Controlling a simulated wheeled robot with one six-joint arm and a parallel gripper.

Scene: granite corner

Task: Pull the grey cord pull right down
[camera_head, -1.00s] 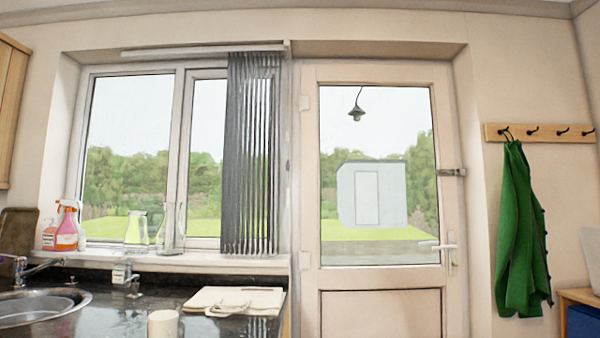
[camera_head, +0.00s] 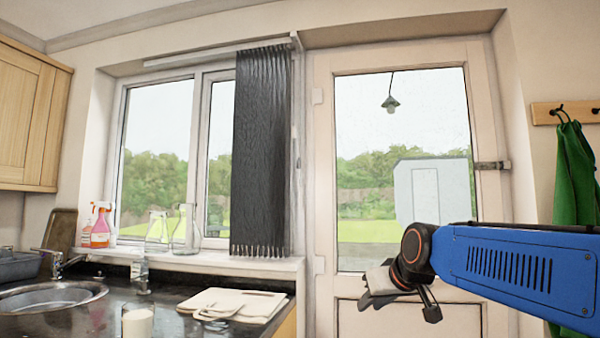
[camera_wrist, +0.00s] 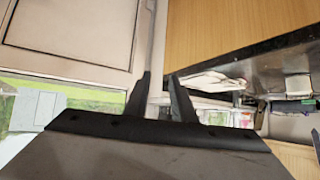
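A dark vertical blind (camera_head: 262,150) hangs gathered at the right side of the window. A thin cord runs down the wall strip beside it, with a small greyish piece that may be the cord pull (camera_head: 298,162); it is too small to make out surely. My gripper (camera_head: 368,292) is in front of the lower door, to the right of and below that piece, and apart from it. In the wrist view my gripper's two dark fingers (camera_wrist: 159,75) stand apart with nothing between them. I cannot make out the cord pull in the wrist view.
A white door (camera_head: 405,305) stands to the right of the blind. Bottles and glass jugs (camera_head: 186,228) stand on the sill. A green coat (camera_head: 575,175) hangs at right.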

